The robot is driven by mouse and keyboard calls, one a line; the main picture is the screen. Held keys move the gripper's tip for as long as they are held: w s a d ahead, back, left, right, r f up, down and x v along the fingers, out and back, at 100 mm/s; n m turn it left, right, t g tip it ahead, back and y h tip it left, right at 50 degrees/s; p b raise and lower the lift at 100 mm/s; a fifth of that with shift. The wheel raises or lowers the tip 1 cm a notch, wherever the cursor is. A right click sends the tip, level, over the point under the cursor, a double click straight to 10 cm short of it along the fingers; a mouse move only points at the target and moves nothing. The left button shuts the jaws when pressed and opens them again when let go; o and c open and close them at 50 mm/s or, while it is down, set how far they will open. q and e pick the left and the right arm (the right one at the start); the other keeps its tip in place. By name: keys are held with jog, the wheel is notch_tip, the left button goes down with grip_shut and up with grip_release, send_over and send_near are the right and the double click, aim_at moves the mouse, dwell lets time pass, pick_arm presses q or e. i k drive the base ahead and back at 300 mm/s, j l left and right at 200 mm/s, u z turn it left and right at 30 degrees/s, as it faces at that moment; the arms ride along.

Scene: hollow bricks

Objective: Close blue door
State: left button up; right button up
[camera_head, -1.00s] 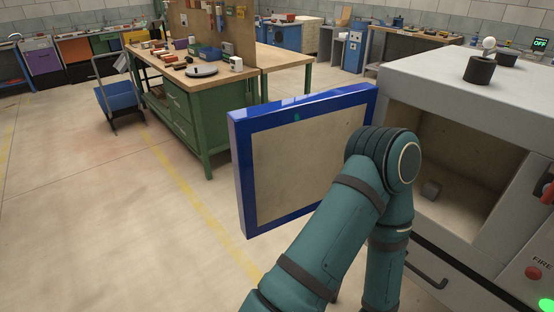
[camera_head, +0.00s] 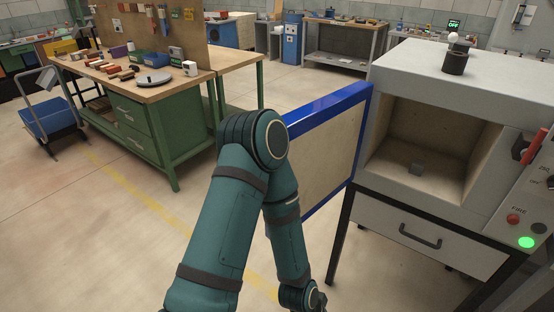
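The blue door (camera_head: 335,108) has a blue frame around a pale inner panel. It stands wide open at the left side of the kiln (camera_head: 440,75). I cannot make out the gripper's fingers there. My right gripper is not in view.
A drawer with a dark handle (camera_head: 420,237) is below the chamber. A red button (camera_head: 513,219) and a lit green button (camera_head: 526,242) are on the right panel. A green workbench (camera_head: 150,135) stands behind the door at left.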

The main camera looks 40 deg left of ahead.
aim_at(327, 133)
jog(key=j+z, duration=0.1)
jog(key=j, duration=0.85)
jog(key=i+j+z, duration=0.1)
jog(key=j, duration=0.35)
jog(key=i+j+z, duration=0.1)
jog(key=j, duration=0.4)
